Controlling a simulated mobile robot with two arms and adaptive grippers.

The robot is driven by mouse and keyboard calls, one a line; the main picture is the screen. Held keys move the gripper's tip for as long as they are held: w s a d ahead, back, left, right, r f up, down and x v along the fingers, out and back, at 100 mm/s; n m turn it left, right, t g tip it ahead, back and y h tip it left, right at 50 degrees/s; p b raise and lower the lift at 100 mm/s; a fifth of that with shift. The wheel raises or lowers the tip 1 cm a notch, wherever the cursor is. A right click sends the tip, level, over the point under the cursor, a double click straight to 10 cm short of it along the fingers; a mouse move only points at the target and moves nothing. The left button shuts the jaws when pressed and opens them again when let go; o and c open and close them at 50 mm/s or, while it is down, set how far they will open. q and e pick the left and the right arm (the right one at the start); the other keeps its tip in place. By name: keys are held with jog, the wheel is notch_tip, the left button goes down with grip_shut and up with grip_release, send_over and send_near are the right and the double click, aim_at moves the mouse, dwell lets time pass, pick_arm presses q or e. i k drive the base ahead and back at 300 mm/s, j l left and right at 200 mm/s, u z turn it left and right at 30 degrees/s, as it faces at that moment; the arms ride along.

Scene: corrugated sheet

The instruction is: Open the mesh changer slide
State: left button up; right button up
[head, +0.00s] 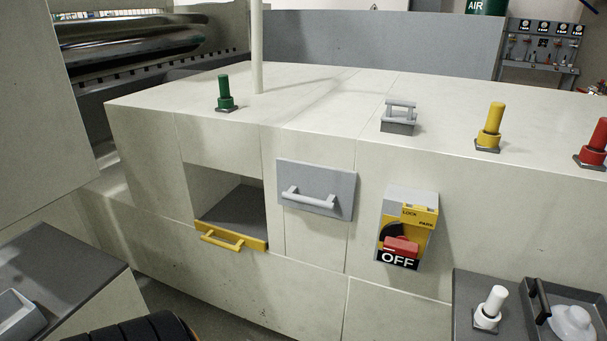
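Two handled parts sit in the front of the pale machine, and I cannot tell by label which one is the mesh changer slide. One is a grey panel (341,185) with a light grey bar handle (308,199), lying against the front face. To its left is a square opening with a dark grey floor (237,206) and a yellow front lip with a yellow handle (222,239). Neither of my grippers is in the head view, and nothing touches either handle.
A yellow-and-grey switch with a red knob reading OFF (398,258) juts out to the right. Green (225,94), yellow (490,126) and red (597,142) upright handles stand on top, with a grey handled block (398,119). Grey-topped units (70,262) stand in the lower corners.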

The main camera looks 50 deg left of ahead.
aim_at(322, 191)
jog(key=u, duration=1.5)
